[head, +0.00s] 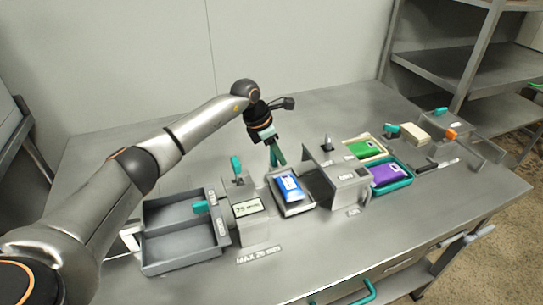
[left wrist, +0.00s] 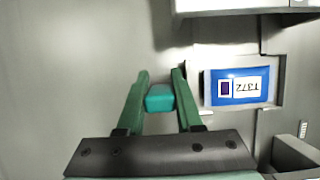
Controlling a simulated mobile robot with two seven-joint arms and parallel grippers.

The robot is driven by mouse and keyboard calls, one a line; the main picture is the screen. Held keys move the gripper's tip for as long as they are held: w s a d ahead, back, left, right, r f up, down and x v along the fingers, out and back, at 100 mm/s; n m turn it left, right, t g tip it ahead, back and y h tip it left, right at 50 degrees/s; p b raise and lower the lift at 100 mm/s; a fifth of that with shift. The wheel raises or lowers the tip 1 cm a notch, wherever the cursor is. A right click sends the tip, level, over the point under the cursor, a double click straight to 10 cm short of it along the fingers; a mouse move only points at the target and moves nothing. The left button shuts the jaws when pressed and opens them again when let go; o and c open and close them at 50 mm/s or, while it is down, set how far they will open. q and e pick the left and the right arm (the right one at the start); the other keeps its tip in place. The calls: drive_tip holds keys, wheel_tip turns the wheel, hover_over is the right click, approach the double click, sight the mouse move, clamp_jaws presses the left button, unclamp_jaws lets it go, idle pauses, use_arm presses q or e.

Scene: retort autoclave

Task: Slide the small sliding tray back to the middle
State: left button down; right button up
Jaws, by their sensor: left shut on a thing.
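The small sliding tray (head: 294,211) is pale and shallow, with a blue pouch (head: 289,187) lying in it. It sits left of a grey box-like housing (head: 345,179). The tray also shows in the left wrist view (left wrist: 276,62), and the pouch's label (left wrist: 247,87) reads upside down there. My left gripper (head: 277,162) reaches down just behind the tray. In the left wrist view its green fingers (left wrist: 160,97) are shut on a teal handle block (left wrist: 160,99) beside the tray. The handle's join to the tray is hidden by a finger. My right gripper is out of view.
A grey divided bin (head: 180,262) stands at the left, beside a block with a "25 mm" plate (head: 247,207). The table behind is clear.

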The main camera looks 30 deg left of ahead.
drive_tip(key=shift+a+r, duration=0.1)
use_arm(q)
drive_tip(key=c, duration=0.8)
unclamp_jaws()
drive_tip(key=shift+c, duration=0.2)
drive_tip(key=v, duration=1.2)
drive_tip(key=shift+a+r+p, duration=0.15)
drive_tip(key=shift+r+p, duration=0.1)
drive_tip(key=shift+p, duration=0.05)
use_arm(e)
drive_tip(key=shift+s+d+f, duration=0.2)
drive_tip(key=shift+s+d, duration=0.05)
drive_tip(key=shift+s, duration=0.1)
use_arm(q)
drive_tip(key=shift+s, duration=0.1)
